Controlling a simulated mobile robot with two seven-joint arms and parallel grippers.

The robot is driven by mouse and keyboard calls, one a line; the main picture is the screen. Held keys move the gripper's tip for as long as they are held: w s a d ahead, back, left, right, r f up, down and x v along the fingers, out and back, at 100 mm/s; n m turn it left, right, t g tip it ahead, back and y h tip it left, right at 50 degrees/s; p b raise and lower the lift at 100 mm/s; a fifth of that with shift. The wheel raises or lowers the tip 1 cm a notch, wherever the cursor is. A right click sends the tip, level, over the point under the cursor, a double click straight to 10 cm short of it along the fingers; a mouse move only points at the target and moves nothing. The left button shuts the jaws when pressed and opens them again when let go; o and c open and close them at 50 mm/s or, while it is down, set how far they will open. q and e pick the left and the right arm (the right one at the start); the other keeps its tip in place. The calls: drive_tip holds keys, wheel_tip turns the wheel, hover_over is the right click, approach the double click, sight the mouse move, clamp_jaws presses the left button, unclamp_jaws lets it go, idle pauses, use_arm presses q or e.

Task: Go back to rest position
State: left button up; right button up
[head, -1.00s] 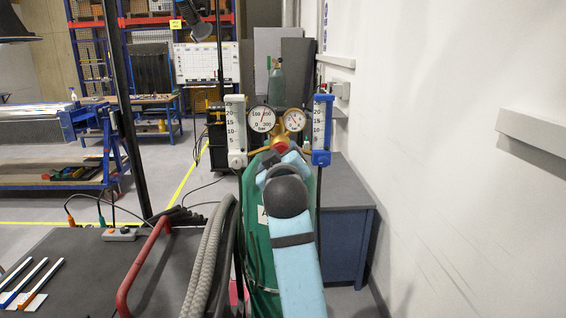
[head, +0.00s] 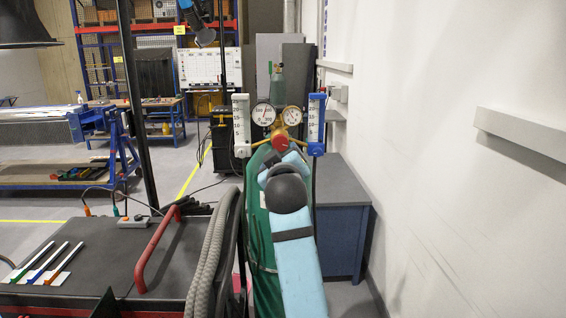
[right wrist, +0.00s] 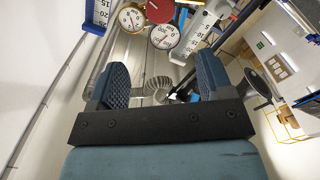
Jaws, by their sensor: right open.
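My right arm reaches forward in the head view as a light blue link with a black joint. It overlaps the green gas cylinder (head: 260,235); its gripper cannot be made out there. In the right wrist view my right gripper (right wrist: 162,65) is open, with two ribbed dark fingers apart and nothing between them. Two round gauges (right wrist: 148,25) and a red knob (right wrist: 160,9) lie beyond the fingers, not touched. My left gripper is not in view.
A dark table (head: 150,262) with a red handle (head: 150,255) and coloured strips stands at left. Grey hoses (head: 208,255) run beside the cylinder. Flowmeters (head: 241,125) flank the gauges. A blue cabinet (head: 343,235) and white wall (head: 450,210) are at right.

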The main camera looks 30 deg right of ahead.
drive_tip(key=shift+f, duration=0.1)
idle(0.4)
drive_tip(key=s+a+f+n+g+y, duration=0.15)
drive_tip(key=s+a+f+y, duration=0.25)
drive_tip(key=f, duration=1.1)
drive_tip(key=s+a+f+n+t+y, duration=0.1)
drive_tip(key=s+a+f+n+y, duration=0.3)
drive_tip(key=f, duration=1.2)
drive_tip(key=s+a+f+m+g+y, duration=0.2)
drive_tip(key=s+a+f, duration=0.2)
drive_tip(key=s+f, duration=0.6)
drive_tip(key=s+a+f+m+g+y, duration=0.1)
drive_tip(key=s+a+f, duration=0.3)
drive_tip(key=s+f, duration=0.6)
drive_tip(key=s+m+g, duration=0.1)
drive_tip(key=s, duration=0.2)
drive_tip(key=shift+a+f+y, duration=0.15)
drive_tip(key=shift+f+y, duration=0.2)
drive_tip(key=shift+y, duration=0.05)
